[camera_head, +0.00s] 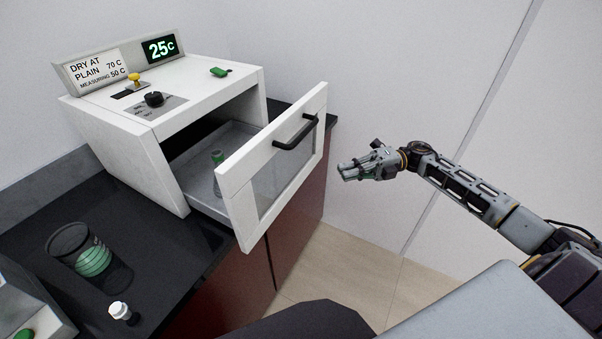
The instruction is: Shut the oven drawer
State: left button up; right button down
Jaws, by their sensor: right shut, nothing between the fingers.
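The white oven (165,160) stands on the dark counter at the left. Its drawer is pulled out, with the white front panel (235,192) and its glass pane well clear of the oven body. A black handle (296,132) is on the panel's outer face. A small flask (217,183) with green in it stands in the grey drawer tray (200,188), partly hidden by the panel. My right gripper (345,171) is shut and empty, to the right of the drawer front and apart from it. My left gripper is not in view.
A dark glass beaker (68,238) with a green band and a small white-capped vial (121,312) stand on the counter (150,232) at the front left. A wall (400,60) rises behind my right arm. Open floor (335,262) lies right of the cabinet.

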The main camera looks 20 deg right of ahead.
jog(key=shift+a, duration=0.1)
jog(key=p, duration=0.2)
send_near(281, 177)
jog(key=s+a, duration=0.2)
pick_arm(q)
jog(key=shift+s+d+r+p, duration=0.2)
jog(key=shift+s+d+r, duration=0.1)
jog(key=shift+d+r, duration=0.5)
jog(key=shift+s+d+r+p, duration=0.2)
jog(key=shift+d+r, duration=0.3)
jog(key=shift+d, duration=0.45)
pick_arm(e)
jog(key=shift+w+a, duration=1.25)
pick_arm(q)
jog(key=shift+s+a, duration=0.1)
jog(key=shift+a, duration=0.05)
